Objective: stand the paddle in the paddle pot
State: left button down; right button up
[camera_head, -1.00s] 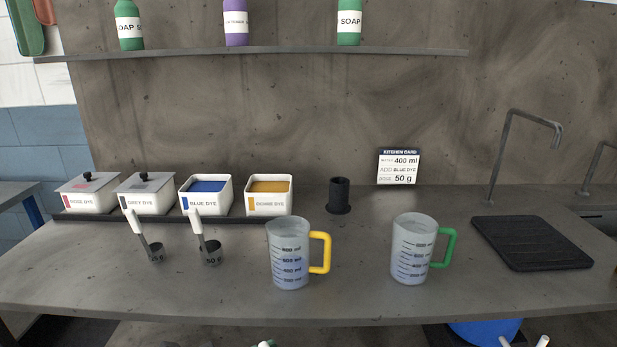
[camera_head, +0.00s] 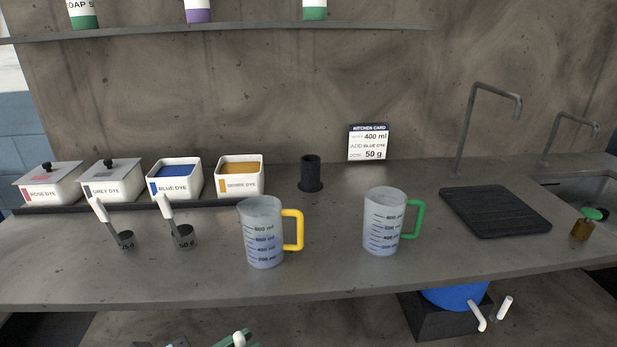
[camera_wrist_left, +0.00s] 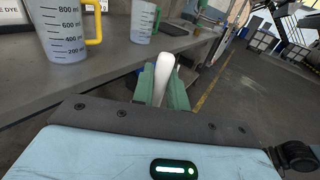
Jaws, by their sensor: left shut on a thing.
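The paddle pot (camera_head: 311,175) is a black upright cylinder on a round base, standing empty-looking at the back of the counter in the head view. My left gripper (camera_head: 237,342) shows at the bottom edge of the head view, below the counter's front edge. In the left wrist view its green fingers (camera_wrist_left: 162,88) are shut on a white rounded handle (camera_wrist_left: 164,72), which appears to be the paddle's. The rest of the paddle is hidden. The gripper is in front of the counter, well short of the pot. My right gripper is not in view.
A yellow-handled jug (camera_head: 262,235) and a green-handled jug (camera_head: 383,225) stand on the counter in front of the pot, to either side. Dye boxes (camera_head: 240,178) and two scoops (camera_head: 183,238) are left. A black mat (camera_head: 495,212) lies right; a card (camera_head: 368,143) stands behind.

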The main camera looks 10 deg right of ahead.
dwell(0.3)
pick_arm(q)
jog(key=w+a+r+p, duration=0.1)
jog(key=w+a+r, duration=0.9)
jog(key=w+r, duration=0.15)
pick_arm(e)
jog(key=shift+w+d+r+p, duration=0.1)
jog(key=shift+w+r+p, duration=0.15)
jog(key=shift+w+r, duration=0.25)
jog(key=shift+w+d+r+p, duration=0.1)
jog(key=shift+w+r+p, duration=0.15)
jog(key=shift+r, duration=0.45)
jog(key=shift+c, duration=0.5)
pick_arm(q)
jog(key=w+a+r+m+g, duration=0.1)
jog(key=a+r, duration=0.4)
jog(key=r, duration=0.4)
jog(key=w+a+r+m+g+h, duration=0.1)
jog(key=a+r, duration=0.4)
jog(key=r, duration=0.4)
jog(key=shift+a+r+g+h, duration=0.15)
jog(key=shift+a+g+h, duration=0.05)
jog(key=shift+g+h, duration=0.1)
jog(key=shift+w+d, duration=0.1)
jog(key=shift+w, duration=0.05)
